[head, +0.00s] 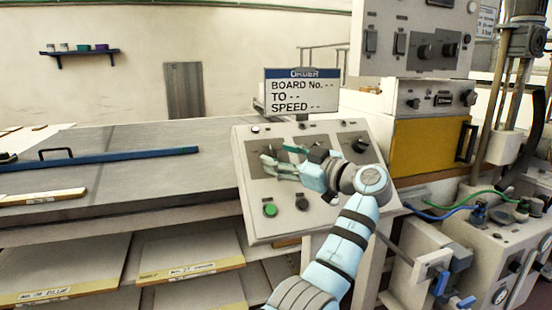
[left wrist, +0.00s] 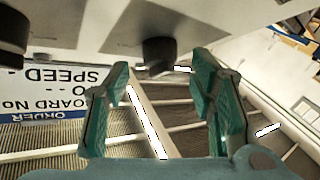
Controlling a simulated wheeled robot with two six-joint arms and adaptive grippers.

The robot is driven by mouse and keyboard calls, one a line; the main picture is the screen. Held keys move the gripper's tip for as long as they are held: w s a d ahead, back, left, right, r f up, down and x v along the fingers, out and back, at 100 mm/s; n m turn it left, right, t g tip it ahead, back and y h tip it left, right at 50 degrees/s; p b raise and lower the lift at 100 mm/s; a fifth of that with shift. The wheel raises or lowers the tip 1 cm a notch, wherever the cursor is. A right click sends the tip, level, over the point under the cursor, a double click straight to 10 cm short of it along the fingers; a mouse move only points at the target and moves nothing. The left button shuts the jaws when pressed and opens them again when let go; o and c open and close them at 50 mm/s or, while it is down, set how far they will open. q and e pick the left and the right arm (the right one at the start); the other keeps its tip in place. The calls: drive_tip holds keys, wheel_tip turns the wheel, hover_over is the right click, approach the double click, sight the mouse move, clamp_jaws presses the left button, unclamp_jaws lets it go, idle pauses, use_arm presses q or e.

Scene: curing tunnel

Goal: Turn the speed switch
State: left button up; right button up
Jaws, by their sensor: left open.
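The grey sloping control panel (head: 257,228) stands in the middle of the head view. It carries a dark knob (head: 360,146) at upper right and another (head: 302,203) at lower middle. Labels are too small to read, so I cannot tell which one is the speed switch. My left gripper (head: 280,160) is open over the panel's left half, its arm coming up from below and hiding part of the face. In the left wrist view, a dark knob (left wrist: 160,52) shows beyond and between the open green fingertips, not gripped. My right gripper is not in view.
A sign (head: 302,92) reading ORDER, BOARD No., TO and SPEED with dashes stands behind the panel. A green button (head: 270,210) is at the panel's lower left. A yellow-fronted unit (head: 425,146) stands right of the panel, and a long grey table (head: 130,150) runs left.

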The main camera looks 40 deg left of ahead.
use_arm(q)
drive_tip(key=shift+w+a, duration=0.1)
drive_tip(key=shift+a, duration=0.9)
drive_tip(key=shift+c, duration=0.4)
drive_tip(key=c, duration=1.1)
